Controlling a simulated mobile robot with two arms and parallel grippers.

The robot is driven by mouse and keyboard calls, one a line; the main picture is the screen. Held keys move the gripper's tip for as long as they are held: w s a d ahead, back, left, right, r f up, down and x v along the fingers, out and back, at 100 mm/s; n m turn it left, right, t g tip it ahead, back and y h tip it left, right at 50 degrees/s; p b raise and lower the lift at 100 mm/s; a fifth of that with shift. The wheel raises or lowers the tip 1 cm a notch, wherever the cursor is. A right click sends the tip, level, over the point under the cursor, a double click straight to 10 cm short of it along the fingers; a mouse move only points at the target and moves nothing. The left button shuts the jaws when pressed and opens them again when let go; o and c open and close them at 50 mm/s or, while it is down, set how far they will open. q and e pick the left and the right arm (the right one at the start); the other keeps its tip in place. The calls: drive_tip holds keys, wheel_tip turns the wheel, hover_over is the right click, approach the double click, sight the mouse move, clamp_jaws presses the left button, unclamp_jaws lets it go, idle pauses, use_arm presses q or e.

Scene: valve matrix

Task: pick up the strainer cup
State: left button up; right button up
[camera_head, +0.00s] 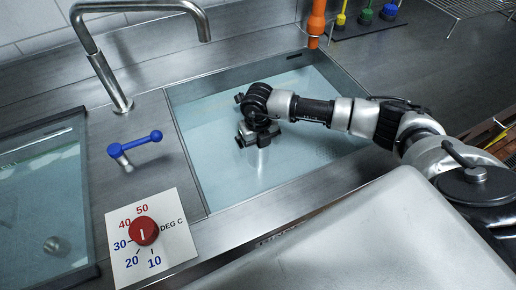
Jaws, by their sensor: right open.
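My right gripper (258,137) is over the right-hand sink basin (215,170), pointing down toward the pale blue water. It is open. A small silvery shape shows at its fingers, and I cannot tell whether it is part of the gripper or the strainer cup. No strainer cup can be made out for certain; the gripper may hide it. A small round metal piece (55,246) lies low in the left-hand basin (40,190), too unclear to name. My left gripper is not in view.
A curved steel tap (120,95) stands behind the basins. A blue lever valve (135,150) and a red temperature knob (143,231) on a white dial plate are on the strip between them. An orange nozzle (316,25) and wire rack (470,8) are at the back right.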

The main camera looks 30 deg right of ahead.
drive_tip(key=c, duration=1.1)
